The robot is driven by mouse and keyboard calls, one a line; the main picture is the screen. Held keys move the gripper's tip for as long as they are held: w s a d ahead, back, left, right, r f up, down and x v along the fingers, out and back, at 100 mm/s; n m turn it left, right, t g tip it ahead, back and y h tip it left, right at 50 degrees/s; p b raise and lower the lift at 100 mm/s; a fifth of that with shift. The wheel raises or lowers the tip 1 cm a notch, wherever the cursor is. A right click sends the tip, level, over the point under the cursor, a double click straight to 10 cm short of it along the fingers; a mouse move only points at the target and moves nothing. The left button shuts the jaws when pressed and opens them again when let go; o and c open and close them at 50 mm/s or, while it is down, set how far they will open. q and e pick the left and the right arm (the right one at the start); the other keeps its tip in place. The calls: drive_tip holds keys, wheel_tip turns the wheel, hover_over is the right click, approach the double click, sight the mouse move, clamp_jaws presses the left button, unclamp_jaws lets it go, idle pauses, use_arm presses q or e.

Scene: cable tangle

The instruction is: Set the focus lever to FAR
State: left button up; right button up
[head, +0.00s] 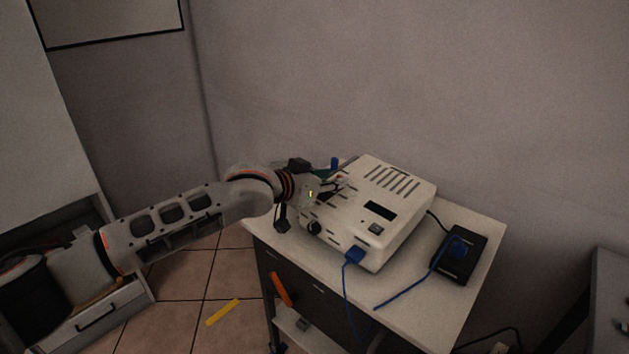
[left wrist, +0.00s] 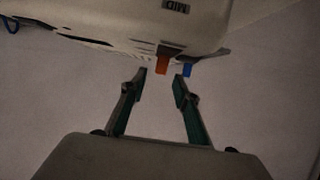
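A white projector-like box (head: 385,200) with vents and a dark display sits on a white cart top. In the left wrist view its edge (left wrist: 130,22) crosses the top, with an upside-down label reading MID (left wrist: 176,5). A small orange-red tab (left wrist: 162,64), which looks like the focus lever, sticks out below that label. A blue piece (left wrist: 187,70) is just right of it. My left gripper (left wrist: 160,86) is open and empty, its fingertips just short of the tab. In the head view the left gripper (head: 336,186) is at the box's left side. No FAR mark is readable.
A blue plug (head: 354,256) with a cable is in the box's front. A black adapter box (head: 459,255) with a blue plug lies right of it on the cart top (head: 420,300). A yellow strip (head: 222,312) lies on the tiled floor.

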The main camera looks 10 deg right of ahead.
use_arm(q)
drive_tip(key=v, duration=0.6)
drive_tip(key=shift+s+a, duration=0.2)
drive_tip(key=shift+r, duration=0.15)
